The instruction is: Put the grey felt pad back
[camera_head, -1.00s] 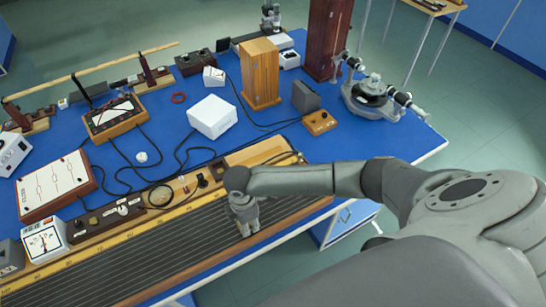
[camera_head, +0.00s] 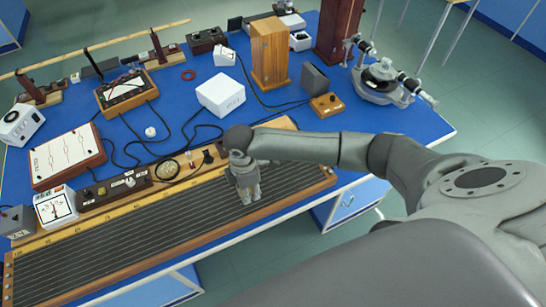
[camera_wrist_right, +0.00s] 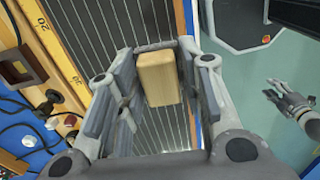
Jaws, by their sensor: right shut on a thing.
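My right gripper (camera_head: 246,198) points down over the ribbed, wire-strung board (camera_head: 130,240) along the bench's front edge. In the right wrist view, the right gripper's fingers (camera_wrist_right: 157,75) are shut on a pale wooden block (camera_wrist_right: 158,78), above the dark strings. I cannot tell whether the block touches the board. Its underside is hidden, and I cannot make out any grey felt. My left gripper (camera_wrist_right: 295,105) shows small at the right of the wrist view, apart from the board, its fingers spread and empty.
Behind the board stand a white-faced meter (camera_head: 56,207), a dark control strip (camera_head: 125,185) and loose black cables. A white box (camera_head: 221,95), a tall wooden box (camera_head: 270,55) and a spectrometer (camera_head: 385,80) stand farther back. Blue tabletop is free around them.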

